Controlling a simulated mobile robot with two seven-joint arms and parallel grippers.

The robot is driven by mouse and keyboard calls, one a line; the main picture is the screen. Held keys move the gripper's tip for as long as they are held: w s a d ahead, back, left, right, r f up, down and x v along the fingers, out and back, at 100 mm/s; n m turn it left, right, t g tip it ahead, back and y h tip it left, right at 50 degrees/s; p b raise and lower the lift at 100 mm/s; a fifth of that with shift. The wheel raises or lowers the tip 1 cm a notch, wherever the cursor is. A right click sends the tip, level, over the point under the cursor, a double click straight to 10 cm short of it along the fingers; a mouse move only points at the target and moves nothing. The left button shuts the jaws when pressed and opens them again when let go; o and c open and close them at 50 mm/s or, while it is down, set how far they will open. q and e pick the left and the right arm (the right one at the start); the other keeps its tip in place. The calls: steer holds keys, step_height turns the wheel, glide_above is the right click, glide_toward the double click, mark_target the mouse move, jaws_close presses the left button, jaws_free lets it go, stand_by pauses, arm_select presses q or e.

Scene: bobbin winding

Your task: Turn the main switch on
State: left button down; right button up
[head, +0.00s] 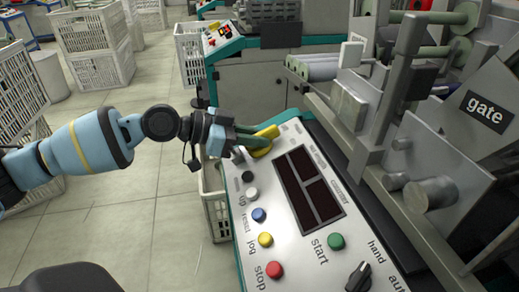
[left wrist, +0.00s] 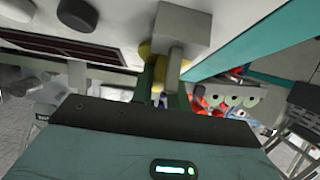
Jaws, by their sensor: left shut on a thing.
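The main switch (head: 267,132), with yellow parts, is at the far left end of the sloping control panel (head: 245,220). My left gripper (head: 254,142) reaches in from the left with its green fingers at the switch and is shut on it. In the left wrist view the switch shows as a grey block (left wrist: 183,28) with yellow behind it, just beyond the fingertips (left wrist: 168,80). The fingers hide part of the switch, and I cannot read its position. My right gripper is in neither view.
Machine parts stand right. Open floor (head: 140,230) lies left.

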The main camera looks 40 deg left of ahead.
arm_select(q)
steer(key=shift+f+m+g+b, duration=0.3)
steer(key=shift+m+b, duration=0.2)
steer(key=shift+b, duration=0.2)
steer(key=shift+r+m+g+h+b, duration=0.15)
steer(key=shift+m+g+h+b, duration=0.5)
steer(key=shift+m, duration=0.25)
steer(key=m+g+h, duration=0.1)
steer(key=m+g, duration=0.1)
steer(key=m, duration=0.1)
steer(key=shift+r, duration=0.15)
steer(key=shift+m+g, duration=0.25)
steer(key=shift+m, duration=0.25)
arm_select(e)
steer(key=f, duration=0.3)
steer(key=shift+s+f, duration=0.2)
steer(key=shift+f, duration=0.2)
arm_select(q)
steer(key=shift+h, duration=0.25)
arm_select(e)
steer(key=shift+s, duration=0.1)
arm_select(q)
steer(key=c, duration=1.4)
jaws_free()
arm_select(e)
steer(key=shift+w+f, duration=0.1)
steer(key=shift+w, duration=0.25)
arm_select(q)
steer(key=shift+o, duration=0.2)
